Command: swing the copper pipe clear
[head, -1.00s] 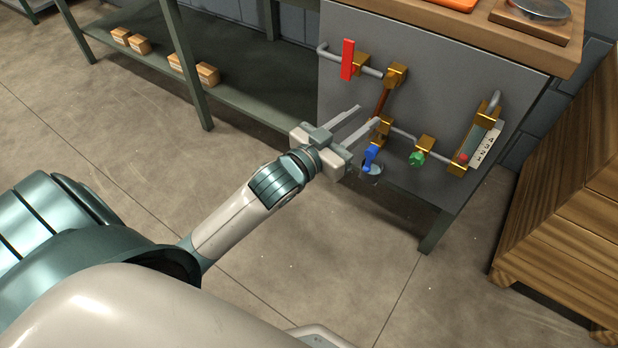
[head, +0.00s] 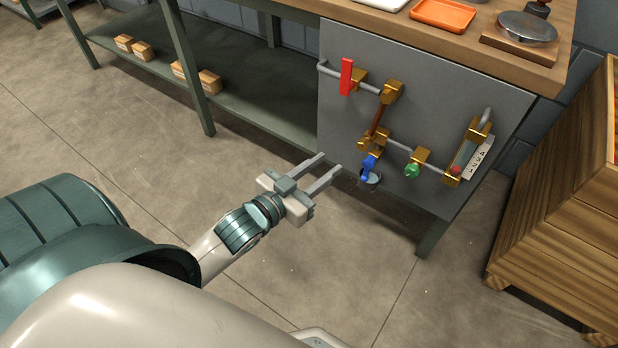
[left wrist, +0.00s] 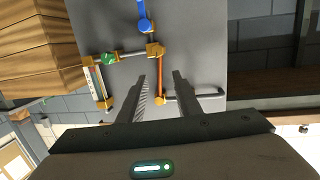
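The copper pipe (head: 377,122) runs slanted on a grey panel (head: 345,120) between an upper brass elbow (head: 391,92) and a lower brass fitting (head: 373,143). In the left wrist view the copper pipe (left wrist: 161,76) appears between my finger lines, with the panel behind. My left gripper (head: 331,163) is open and empty, apart from the panel, below and left of the pipe. A red lever (head: 346,76) is at the upper left. A blue valve handle (head: 368,167) hangs under the lower fitting, and a green knob (head: 412,170) is to its right. My right gripper is not in view.
A gauge (head: 468,155) with a white scale is at the panel's right. A wooden crate (head: 560,200) stands on the right. An orange tray (head: 443,14) lies on the worktop above. Small boxes (head: 209,82) sit on the low shelf. Floor in front is clear.

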